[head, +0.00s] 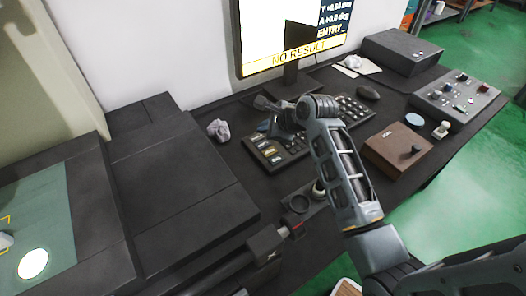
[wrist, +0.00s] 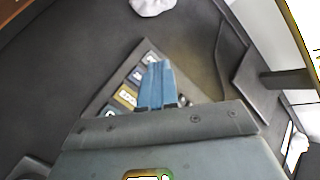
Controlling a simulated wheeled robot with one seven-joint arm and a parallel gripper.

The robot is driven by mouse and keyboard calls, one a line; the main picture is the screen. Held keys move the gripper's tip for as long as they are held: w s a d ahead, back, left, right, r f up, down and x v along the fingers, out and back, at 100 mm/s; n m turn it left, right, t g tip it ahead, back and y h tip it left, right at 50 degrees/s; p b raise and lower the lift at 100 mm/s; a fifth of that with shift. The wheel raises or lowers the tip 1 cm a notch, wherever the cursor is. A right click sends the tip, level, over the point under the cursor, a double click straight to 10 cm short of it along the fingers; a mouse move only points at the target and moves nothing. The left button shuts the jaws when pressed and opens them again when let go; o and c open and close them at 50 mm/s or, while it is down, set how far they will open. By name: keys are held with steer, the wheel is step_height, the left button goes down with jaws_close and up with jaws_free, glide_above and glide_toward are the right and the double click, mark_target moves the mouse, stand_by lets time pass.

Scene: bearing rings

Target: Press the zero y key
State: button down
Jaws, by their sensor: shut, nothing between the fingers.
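A dark keypad (head: 268,156) with several labelled keys lies on the desk below the monitor. The lettering is too small or blurred to tell which is the zero y key. My gripper (head: 264,126) is over the keypad's back part. In the wrist view its blue fingers (wrist: 157,68) are together, empty, and cover part of the keypad. I cannot tell whether the fingertips touch a key.
A monitor (head: 290,55) reading "NO RESULT" stands behind the keypad. Crumpled paper (head: 218,130) lies left of it. A keyboard (head: 354,110), mouse (head: 368,92), brown box (head: 398,152) and control panel (head: 455,98) are to the right.

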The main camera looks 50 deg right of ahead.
mark_target(265, 146)
steer(key=shift+f+b, duration=0.4)
steer(key=shift+f, duration=1.25)
stand_by(0.8)
steer(key=shift+f, duration=0.4)
steer(key=shift+f, duration=0.35)
stand_by(0.6)
steer(key=shift+r, duration=0.1)
steer(key=shift+r+p, duration=0.7)
steer(key=shift+p, duration=0.55)
step_height(265, 146, up, 5)
steer(key=p, duration=0.5)
steer(key=shift+p, duration=0.35)
